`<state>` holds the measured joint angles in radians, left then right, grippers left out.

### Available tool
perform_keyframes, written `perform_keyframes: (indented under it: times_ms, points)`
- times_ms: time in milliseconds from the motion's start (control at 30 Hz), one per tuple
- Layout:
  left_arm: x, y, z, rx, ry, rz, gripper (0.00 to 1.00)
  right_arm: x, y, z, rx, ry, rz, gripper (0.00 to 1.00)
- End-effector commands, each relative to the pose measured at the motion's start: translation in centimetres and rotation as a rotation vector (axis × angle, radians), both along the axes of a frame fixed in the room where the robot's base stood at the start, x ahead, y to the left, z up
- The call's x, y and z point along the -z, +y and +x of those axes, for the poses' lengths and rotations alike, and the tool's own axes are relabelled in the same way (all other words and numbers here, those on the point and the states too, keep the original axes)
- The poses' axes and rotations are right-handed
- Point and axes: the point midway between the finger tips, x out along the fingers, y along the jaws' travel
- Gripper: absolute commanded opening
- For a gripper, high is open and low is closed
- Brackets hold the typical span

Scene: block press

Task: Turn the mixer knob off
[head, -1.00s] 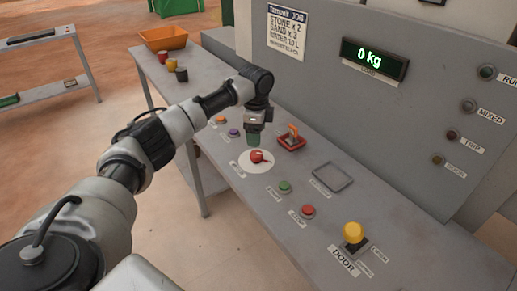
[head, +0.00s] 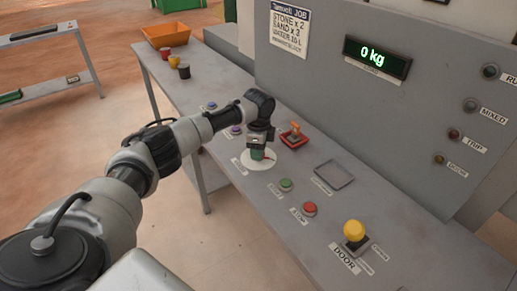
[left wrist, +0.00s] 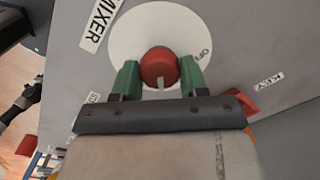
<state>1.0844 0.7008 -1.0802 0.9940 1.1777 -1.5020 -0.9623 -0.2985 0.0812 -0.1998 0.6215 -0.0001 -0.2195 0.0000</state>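The red mixer knob (left wrist: 159,66) sits on a round white dial (left wrist: 124,38) on the grey panel. Its pale pointer mark faces the bottom of the left wrist view, and the OFF label (left wrist: 203,53) lies to the right. My left gripper (left wrist: 160,72) has its green fingers on both sides of the knob, with no clear gap, and appears shut on it. In the head view my left gripper (head: 257,153) is down at the dial (head: 272,161) and mostly hides the knob. My right gripper is not in view.
A red key switch (head: 294,136) stands just beyond the dial. Green (head: 286,185) and red (head: 309,208) buttons and a yellow door knob (head: 354,231) are nearer. Cups and an orange bin (head: 165,36) stand at the far end. An empty square tray (head: 334,174) lies right of the dial.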

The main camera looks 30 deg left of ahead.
Motion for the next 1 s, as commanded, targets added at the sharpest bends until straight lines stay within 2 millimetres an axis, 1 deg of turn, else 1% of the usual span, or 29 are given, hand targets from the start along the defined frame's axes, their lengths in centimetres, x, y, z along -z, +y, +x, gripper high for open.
perform_keyframes:
  times_ms: [33, 100, 133, 367, 567, 767, 1000]
  points:
    - [0.0, 0.0, 0.0, 0.000, 0.001, 0.000, 0.34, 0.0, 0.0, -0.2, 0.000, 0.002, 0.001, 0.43]
    - [0.0, 0.0, 0.0, 0.000, 0.001, 0.000, 0.23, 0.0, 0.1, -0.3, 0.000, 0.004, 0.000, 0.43]
    - [0.0, 0.0, 0.0, 0.000, 0.001, 0.000, 0.20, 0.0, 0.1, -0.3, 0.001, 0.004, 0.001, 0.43]
    - [-0.2, 0.0, 0.0, -0.021, 0.001, 0.000, 0.20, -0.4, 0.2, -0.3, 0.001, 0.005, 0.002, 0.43]
    - [-0.4, -0.1, 0.0, -0.106, 0.001, -0.002, 0.20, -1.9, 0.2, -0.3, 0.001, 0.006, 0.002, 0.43]
    - [-0.5, -0.1, -0.1, -0.262, 0.005, -0.002, 0.20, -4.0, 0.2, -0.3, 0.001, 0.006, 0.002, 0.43]
    - [-0.5, -0.1, 0.0, -0.491, 0.004, -0.003, 0.20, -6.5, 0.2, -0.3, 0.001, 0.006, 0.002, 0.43]
